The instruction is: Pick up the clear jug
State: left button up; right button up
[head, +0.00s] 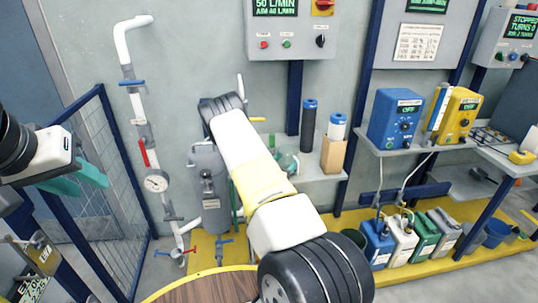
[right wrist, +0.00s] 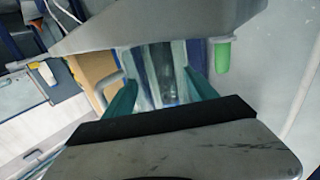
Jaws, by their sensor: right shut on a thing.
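The clear jug (right wrist: 165,75) stands between the two teal fingers of my right gripper (right wrist: 162,92) in the right wrist view. In the head view a small part of the jug (head: 286,162) shows beside my right arm, at the left end of the wall shelf. My arm hides most of the right gripper there. My left gripper (head: 77,179) is at the left edge of the head view, with its teal fingers apart and empty, far from the jug.
The shelf (head: 318,174) also carries a dark blue-capped cartridge (head: 308,120) and a cardboard box (head: 333,156) close to the jug's right. A grey canister (head: 208,185) and a pipe with a gauge (head: 156,181) are to the left. A mesh fence (head: 102,190) stands near my left arm.

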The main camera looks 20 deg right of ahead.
aim_at(283, 158)
notch_tip(283, 158, up, 3)
jog(key=shift+s+a+r, duration=0.1)
jog(key=shift+s+a, duration=0.05)
jog(key=s+a+r, duration=0.1)
jog(key=s+a, duration=0.7)
jog(key=s, duration=0.5)
jog(key=shift+s+a, duration=0.15)
jog(key=shift+r, duration=0.1)
